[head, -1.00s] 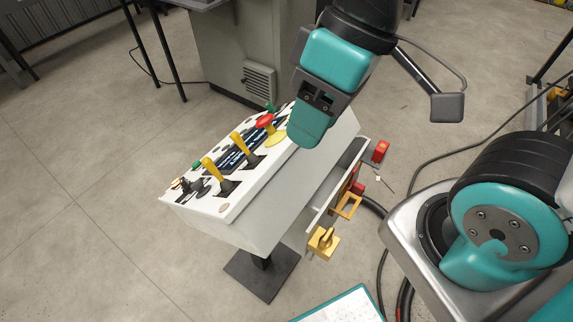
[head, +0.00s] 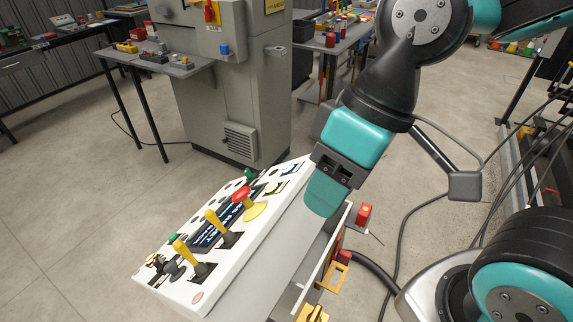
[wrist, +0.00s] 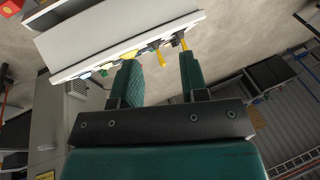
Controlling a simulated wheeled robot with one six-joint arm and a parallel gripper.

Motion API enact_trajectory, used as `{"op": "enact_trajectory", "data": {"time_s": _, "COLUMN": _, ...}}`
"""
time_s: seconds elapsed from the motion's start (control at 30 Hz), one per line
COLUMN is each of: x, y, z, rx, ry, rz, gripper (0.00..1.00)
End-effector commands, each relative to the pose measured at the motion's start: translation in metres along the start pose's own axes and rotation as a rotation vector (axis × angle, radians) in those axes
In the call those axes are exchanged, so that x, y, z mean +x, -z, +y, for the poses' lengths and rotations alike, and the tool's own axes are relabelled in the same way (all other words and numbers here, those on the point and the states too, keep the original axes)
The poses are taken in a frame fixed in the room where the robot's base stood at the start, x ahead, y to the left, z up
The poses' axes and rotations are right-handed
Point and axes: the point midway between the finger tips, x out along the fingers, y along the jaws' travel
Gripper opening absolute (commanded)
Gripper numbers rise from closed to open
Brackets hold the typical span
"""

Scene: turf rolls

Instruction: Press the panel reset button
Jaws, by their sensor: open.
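The white sloped control panel (head: 217,268) stands in the lower middle of the head view. Its face carries two yellow levers, a red mushroom button (head: 242,194) on a yellow base, a green button (head: 173,239) near the left end and another green knob (head: 250,173) at the far end. I cannot tell which control is the reset button. My gripper (head: 325,195) is at the panel's right edge, apart from the buttons. In the wrist view its two fingers (wrist: 160,65) are open with nothing held between them; the panel's edge and levers lie beyond the fingertips.
A grey machine cabinet (head: 235,90) stands behind the panel, with a workbench (head: 155,62) on its left. A red box (head: 364,214) and yellow fittings (head: 335,276) are on the panel's right side. Cables lie on the floor to the right. Floor at left is clear.

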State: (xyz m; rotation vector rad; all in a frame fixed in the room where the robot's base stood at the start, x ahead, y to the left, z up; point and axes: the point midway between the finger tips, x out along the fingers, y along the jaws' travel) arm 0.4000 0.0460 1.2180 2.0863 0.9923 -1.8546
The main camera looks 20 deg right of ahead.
Motion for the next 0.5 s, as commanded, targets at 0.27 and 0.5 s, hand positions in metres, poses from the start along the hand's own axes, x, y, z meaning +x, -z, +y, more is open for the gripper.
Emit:
{"op": "enact_trajectory", "data": {"time_s": 0.27, "x": 0.0, "y": 0.0, "z": 0.0, "rx": 0.0, "ry": 0.0, "rz": 0.0, "gripper": 0.27}}
{"op": "enact_trajectory", "data": {"time_s": 0.5, "x": 0.0, "y": 0.0, "z": 0.0, "rx": 0.0, "ry": 0.0, "rz": 0.0, "gripper": 0.0}}
